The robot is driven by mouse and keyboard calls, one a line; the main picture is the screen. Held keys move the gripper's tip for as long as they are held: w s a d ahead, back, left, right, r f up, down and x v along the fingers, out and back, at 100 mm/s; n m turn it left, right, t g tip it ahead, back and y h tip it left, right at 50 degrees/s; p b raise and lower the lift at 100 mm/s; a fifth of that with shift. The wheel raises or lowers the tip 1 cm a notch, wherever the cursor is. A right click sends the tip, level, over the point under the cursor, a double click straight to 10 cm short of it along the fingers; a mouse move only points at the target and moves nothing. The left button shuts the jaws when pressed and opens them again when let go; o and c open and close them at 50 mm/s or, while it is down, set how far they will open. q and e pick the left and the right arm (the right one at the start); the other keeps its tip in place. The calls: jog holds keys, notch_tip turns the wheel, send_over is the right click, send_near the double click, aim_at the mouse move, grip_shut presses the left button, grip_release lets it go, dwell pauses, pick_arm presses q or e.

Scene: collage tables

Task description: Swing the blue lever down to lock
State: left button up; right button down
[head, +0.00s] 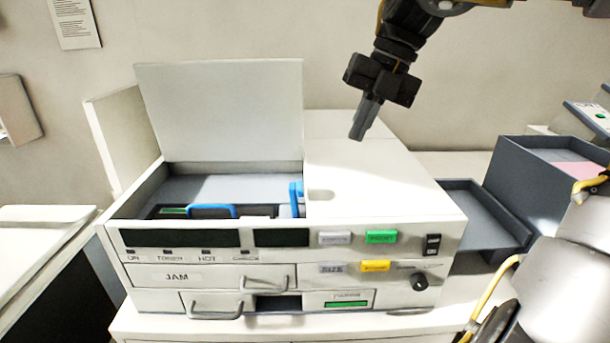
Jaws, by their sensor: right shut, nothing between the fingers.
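The blue lever (297,190) stands at the right inner edge of the open bay of a white printer (385,183). It looks roughly upright, and its lower part is partly hidden by the bay's front edge. A blue handle (212,210) of a dark cartridge (168,212) lies in the same bay, left of the lever. My right gripper (358,136) is shut and empty, pointing down above the printer's right top, to the right of the lever and apart from it. My left gripper is not in view.
The printer's lid (222,112) stands raised behind the bay, and a side panel (122,140) stands open at left. A grey tray (480,215) and a dark box (540,190) are at right. Drawers with handles are on the front.

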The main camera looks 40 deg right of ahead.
jog(key=p, duration=0.2)
send_near(297, 200)
jog(key=d+f, duration=0.2)
jog(key=s+d+f, duration=0.1)
jog(key=d+f, duration=0.1)
jog(key=f, duration=0.1)
jog(key=shift+d, duration=0.1)
jog(key=w+a+p, duration=0.2)
jog(key=shift+a, duration=0.25)
jog(key=shift+w+a+f, duration=0.1)
jog(key=shift+w+a, duration=0.1)
jog(key=shift+a, duration=0.15)
jog(key=shift+d, duration=0.1)
